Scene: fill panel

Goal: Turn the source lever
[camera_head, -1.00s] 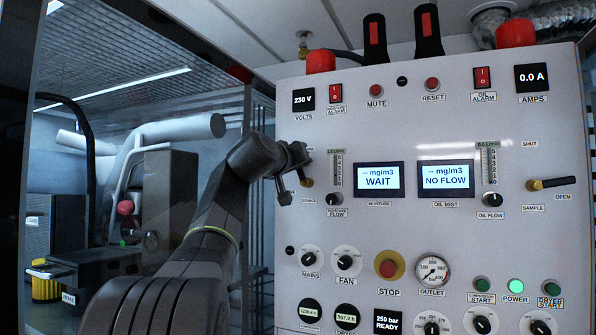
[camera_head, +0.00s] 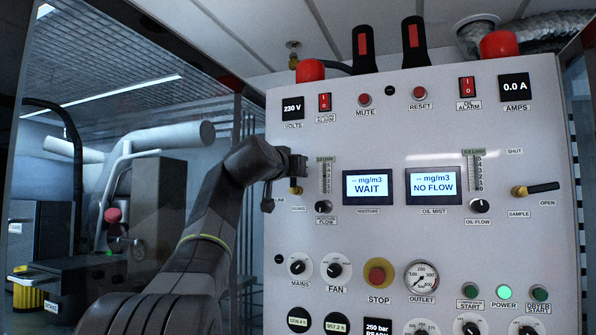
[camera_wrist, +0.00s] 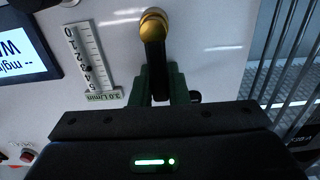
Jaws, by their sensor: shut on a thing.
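The source lever shows best in the wrist view, with a round brass hub (camera_wrist: 153,22) and a black handle (camera_wrist: 155,55) running down the picture from it. My gripper (camera_wrist: 160,82) is shut on the black handle, with a dark green finger on either side. In the head view my gripper (camera_head: 284,186) is at the left edge of the panel. The lever's brass hub (camera_head: 296,190) shows just beside it, above the SOURCE label. The handle is mostly hidden behind my gripper there.
The white control panel (camera_head: 400,145) carries displays, knobs and switches. A flow scale (camera_head: 326,175) and its black knob (camera_head: 324,207) are close to the right of my gripper. A second brass lever (camera_head: 535,189), labelled SAMPLE, is at far right. Metal bars (camera_wrist: 285,50) stand beyond the panel edge.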

